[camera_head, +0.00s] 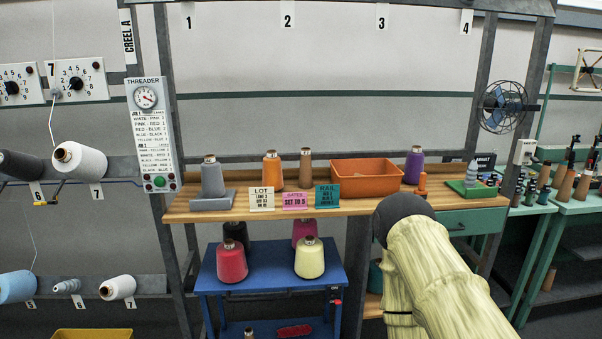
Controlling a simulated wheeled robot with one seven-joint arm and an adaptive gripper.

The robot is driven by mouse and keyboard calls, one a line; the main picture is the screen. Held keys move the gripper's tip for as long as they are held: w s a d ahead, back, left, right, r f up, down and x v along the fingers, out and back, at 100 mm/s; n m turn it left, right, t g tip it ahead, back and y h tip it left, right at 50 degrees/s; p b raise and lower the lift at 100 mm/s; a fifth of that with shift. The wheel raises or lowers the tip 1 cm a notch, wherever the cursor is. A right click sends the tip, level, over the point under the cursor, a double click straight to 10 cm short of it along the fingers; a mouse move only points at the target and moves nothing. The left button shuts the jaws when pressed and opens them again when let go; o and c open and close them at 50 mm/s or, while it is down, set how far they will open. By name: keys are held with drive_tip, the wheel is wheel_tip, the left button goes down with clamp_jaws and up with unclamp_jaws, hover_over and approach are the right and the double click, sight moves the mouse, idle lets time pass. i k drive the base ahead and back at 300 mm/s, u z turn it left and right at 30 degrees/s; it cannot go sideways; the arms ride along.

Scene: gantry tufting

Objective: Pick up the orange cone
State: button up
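The orange cone (272,170) stands upright on the wooden bench top (235,208), left of centre in the head view. The lower edge of the orange cone is partly behind a cream "LOT" card. My arm, in a pale yellow sleeve with a dark rounded joint, rises from the lower right, apart from the cone. My gripper does not show.
Pink (295,201) and teal (327,197) cards stand along the bench front. An orange bin (366,179) and a purple cone (413,166) are to the right. A blue cart (270,282) below carries red and cream cones. Grey uprights frame the bench.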

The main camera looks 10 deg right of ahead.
sight(272, 164)
drive_tip(key=i, duration=0.95)
